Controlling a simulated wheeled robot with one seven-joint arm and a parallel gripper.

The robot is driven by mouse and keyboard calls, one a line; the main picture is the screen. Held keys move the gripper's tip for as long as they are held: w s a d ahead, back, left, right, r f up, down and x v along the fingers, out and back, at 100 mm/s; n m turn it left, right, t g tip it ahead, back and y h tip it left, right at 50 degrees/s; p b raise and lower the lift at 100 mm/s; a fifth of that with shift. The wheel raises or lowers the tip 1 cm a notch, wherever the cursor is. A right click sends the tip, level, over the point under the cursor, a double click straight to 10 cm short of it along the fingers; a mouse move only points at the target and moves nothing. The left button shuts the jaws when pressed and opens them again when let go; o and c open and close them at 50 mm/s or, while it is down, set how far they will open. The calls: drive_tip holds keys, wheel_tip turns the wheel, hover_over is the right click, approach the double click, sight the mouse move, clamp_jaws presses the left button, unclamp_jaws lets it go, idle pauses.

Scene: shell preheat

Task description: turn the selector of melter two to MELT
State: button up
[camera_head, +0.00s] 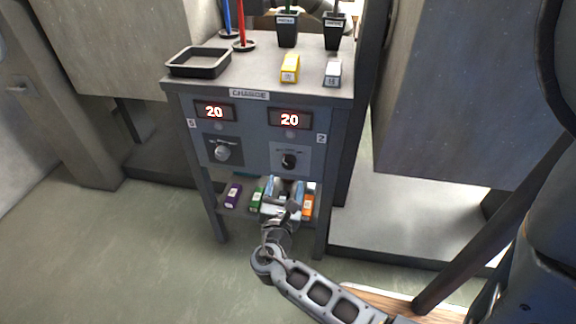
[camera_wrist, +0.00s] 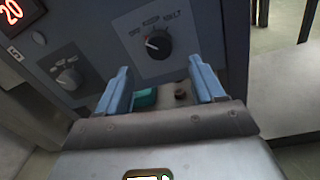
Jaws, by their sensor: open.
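The selector of melter two (camera_head: 288,160) is a black round knob on the right of the cabinet front, under the display by the "2" label. In the wrist view the selector (camera_wrist: 158,45) sits on a light plate with lettering; OFF is at the left, and the right-hand word looks like MELT. Its pale and red mark points left, towards OFF. My gripper (camera_head: 285,188) is just below the selector in the head view. In the wrist view my open, empty gripper (camera_wrist: 160,78) has its blue fingers apart, below the knob and not around it.
A grey selector (camera_head: 222,153) is on the left panel. Both displays read 20. A lower shelf holds several coloured boxes, including a purple one (camera_head: 233,195), close to my gripper. The tabletop has a black tray (camera_head: 198,62) and a yellow box (camera_head: 290,68). Floor is clear at left.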

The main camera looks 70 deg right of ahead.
sight(289, 167)
drive_tip(key=d, duration=0.4)
drive_tip(key=w+d, duration=0.1)
drive_tip(key=d, duration=0.1)
drive_tip(key=shift+d+b, duration=0.4)
drive_tip(key=shift+f, duration=0.1)
drive_tip(key=c, duration=1.1)
